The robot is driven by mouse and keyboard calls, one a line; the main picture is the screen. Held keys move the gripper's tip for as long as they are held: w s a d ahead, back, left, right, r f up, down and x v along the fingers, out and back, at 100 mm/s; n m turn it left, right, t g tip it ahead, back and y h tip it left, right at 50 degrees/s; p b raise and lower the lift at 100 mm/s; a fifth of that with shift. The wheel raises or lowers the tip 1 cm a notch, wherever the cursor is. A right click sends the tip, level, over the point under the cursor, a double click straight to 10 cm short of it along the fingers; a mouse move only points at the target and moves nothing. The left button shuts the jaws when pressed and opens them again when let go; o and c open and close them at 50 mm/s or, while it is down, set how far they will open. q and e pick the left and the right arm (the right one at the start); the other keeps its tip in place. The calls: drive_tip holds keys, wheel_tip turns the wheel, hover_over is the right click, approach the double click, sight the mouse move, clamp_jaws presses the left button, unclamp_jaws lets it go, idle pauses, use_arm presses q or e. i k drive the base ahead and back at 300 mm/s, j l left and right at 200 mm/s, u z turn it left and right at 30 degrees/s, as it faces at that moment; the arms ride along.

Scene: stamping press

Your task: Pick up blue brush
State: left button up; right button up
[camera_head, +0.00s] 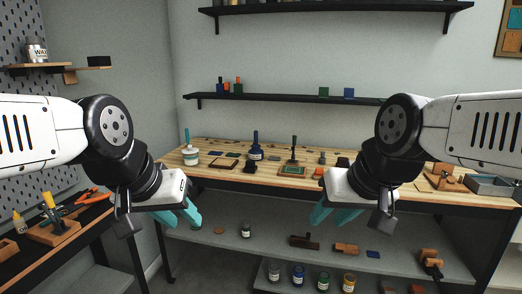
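A blue, slim upright handle (187,137), which looks like the blue brush, stands at a white pot (190,156) on the left end of the wooden workbench (215,152). Whether it is in or behind the pot is hard to tell, and its lower end is hidden. My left gripper (184,216) has teal fingers, is open and empty, and hangs in front of the bench, below the pot in the picture. My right gripper (321,214) is also open and empty, in front of the bench's middle, far from the handle.
A dark blue bottle-like object (255,148) and a stamp-like tool with an upright handle (293,153) stand on the bench. A lower shelf (270,248) holds several jars and blocks. A side bench with tools (55,226) is at left. Wall shelves (290,97) hang behind.

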sight(256, 145)
drive_tip(key=i+z, duration=0.2)
drive_tip(key=i, duration=0.55)
drive_tip(key=i+z, duration=0.2)
drive_tip(key=i, duration=0.5)
drive_tip(key=i+j+z, duration=0.2)
drive_tip(key=i, duration=0.55)
